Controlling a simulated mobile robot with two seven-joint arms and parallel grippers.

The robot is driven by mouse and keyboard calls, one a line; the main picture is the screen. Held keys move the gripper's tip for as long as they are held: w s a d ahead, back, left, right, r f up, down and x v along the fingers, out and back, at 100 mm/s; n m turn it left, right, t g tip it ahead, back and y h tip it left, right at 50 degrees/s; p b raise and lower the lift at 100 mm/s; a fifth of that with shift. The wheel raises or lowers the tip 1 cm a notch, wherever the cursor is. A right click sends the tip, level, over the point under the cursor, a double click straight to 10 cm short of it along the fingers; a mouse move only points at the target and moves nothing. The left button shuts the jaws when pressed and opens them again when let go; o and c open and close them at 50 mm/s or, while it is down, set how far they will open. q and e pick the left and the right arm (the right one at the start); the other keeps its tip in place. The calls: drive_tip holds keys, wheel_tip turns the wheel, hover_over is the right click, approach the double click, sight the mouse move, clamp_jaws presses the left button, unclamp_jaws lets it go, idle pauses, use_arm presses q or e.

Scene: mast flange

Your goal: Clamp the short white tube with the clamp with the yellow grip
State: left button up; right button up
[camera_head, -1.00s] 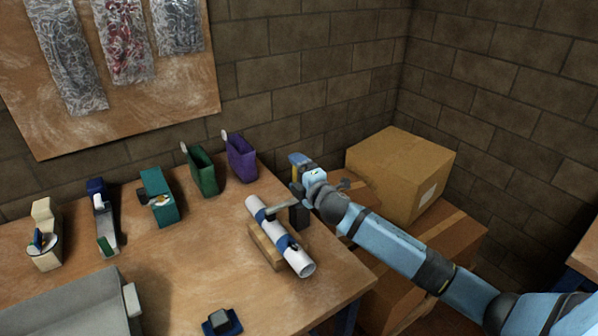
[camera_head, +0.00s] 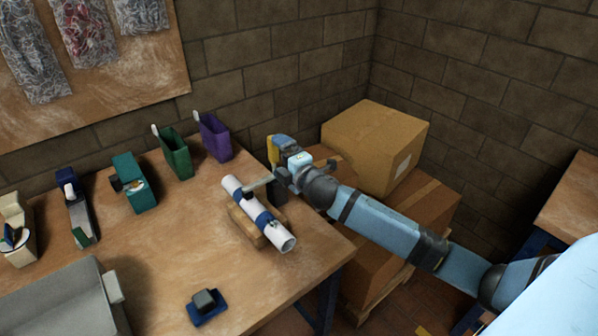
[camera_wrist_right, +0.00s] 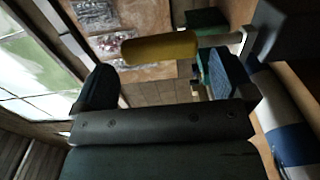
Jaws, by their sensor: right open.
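The short white tube (camera_head: 284,241) with blue bands lies in a wooden cradle (camera_head: 246,222) near the table's right edge. Its banded side also shows at the right of the right wrist view (camera_wrist_right: 291,133). The clamp's metal arm (camera_head: 259,182) reaches over the tube from its dark body (camera_head: 279,191). Its yellow grip (camera_head: 273,151) stands up at my right gripper (camera_head: 284,163). In the right wrist view the yellow grip (camera_wrist_right: 160,48) lies across the space between the open fingers. I cannot tell whether they touch it. My left gripper is not in view.
Green (camera_head: 176,156) and purple (camera_head: 214,138) holders stand behind the tube. A small blue-based block (camera_head: 206,305) and a grey bin (camera_head: 60,302) are in front on the table (camera_head: 165,240). Cardboard boxes (camera_head: 375,140) stand beyond the table's right edge, behind my right arm.

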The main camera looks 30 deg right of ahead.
drive_tip(key=s, duration=0.9)
drive_tip(key=shift+s+d, duration=0.3)
drive_tip(key=shift+d, duration=0.05)
